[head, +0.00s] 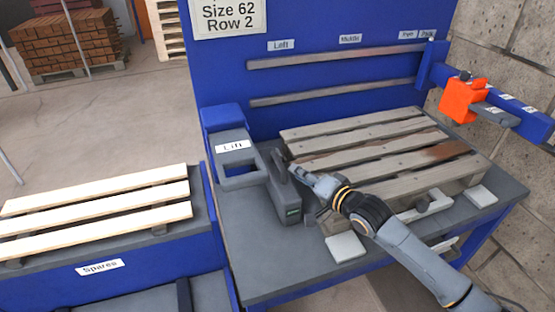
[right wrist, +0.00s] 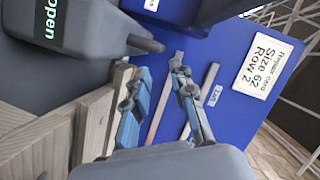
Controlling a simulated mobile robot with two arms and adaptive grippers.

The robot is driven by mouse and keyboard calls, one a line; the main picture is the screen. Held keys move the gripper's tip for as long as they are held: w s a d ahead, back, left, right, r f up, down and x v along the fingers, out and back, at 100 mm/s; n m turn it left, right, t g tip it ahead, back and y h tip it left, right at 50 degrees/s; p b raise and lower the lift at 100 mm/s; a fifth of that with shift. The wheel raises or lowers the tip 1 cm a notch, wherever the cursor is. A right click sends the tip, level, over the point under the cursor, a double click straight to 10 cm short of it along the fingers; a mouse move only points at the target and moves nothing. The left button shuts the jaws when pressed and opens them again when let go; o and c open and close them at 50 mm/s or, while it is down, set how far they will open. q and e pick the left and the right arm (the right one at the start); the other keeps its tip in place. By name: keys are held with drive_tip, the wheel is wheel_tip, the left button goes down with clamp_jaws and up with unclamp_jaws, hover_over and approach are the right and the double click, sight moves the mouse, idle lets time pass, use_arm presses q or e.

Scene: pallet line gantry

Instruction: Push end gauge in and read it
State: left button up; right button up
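The end gauge (head: 287,205) is a dark grey box with a raised arm and a small green display, standing at the left end of the worn pallet (head: 375,150). In the right wrist view the gauge (right wrist: 85,45) is at upper left, with green lettering that seems to read "open" and a rounded nose pointing right. My right gripper (head: 297,172) is beside the gauge's raised arm at the pallet's left end. Its two fingers (right wrist: 161,75) stand apart with nothing between them. I cannot tell whether it touches the gauge. My left gripper is out of view.
A grey "Lift" fixture (head: 240,178) stands left of the gauge. An orange unit (head: 463,101) sits on a blue rail at right. The "Spares" bench (head: 100,268) holds pale slats. White pads (head: 346,247) lie at the front of the grey bench.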

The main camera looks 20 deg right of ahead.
sight(278, 160)
drive_tip(key=x, duration=0.4)
drive_tip(key=shift+w, duration=0.25)
drive_tip(key=x, duration=0.5)
drive_tip(key=shift+f, duration=0.15)
drive_tip(key=shift+w+a+f, duration=0.1)
drive_tip(key=shift+w+a, duration=0.05)
drive_tip(key=shift+w, duration=0.15)
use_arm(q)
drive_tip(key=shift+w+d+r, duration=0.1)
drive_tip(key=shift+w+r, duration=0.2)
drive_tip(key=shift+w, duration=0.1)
use_arm(e)
clamp_jaws()
